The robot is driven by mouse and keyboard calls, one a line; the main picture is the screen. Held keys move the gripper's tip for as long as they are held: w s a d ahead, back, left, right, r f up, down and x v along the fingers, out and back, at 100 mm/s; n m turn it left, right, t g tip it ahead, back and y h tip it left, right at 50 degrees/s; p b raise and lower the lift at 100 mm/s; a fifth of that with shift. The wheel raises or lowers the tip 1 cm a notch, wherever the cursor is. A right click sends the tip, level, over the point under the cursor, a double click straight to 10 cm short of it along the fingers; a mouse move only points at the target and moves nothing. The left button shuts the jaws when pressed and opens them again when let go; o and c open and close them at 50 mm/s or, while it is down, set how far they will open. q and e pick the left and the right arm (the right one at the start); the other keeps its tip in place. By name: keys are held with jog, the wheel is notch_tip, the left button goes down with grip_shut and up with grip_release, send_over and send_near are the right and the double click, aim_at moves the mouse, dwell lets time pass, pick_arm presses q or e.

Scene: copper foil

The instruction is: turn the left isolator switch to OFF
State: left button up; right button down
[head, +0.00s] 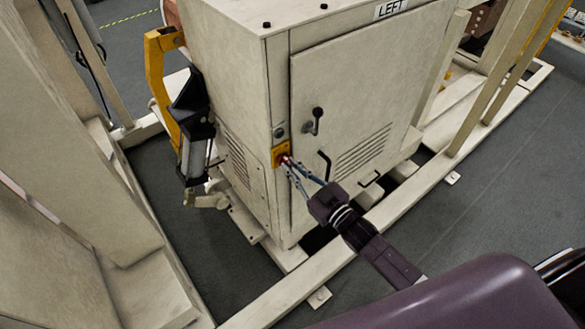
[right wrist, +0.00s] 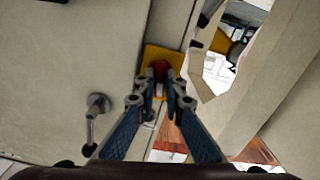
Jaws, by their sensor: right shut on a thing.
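The left isolator switch has a yellow plate (head: 279,149) and a red knob (head: 284,158), on the front edge of a beige cabinet (head: 345,75) labelled LEFT. In the right wrist view the yellow plate (right wrist: 176,57) and the red knob (right wrist: 160,69) show between my fingertips. My right gripper (head: 290,166) reaches in from the lower right and is shut on the knob; it also shows in the right wrist view (right wrist: 160,88). The fingers partly cover the knob, and I cannot read its position. My left gripper is not in view.
A door handle (head: 317,118) and a dark bar handle (head: 324,165) stick out from the cabinet door near my right gripper. A black and silver unit on a yellow bracket (head: 157,75) hangs at the cabinet's left. Beige beams (head: 330,270) run along the floor in front.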

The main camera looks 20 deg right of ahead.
jog(key=n+b, duration=0.1)
jog(key=n, duration=0.5)
jog(key=shift+n, duration=0.4)
dwell(0.3)
jog(key=c, duration=2)
grip_release()
jog(key=v, duration=1.2)
jog(key=shift+r, duration=0.1)
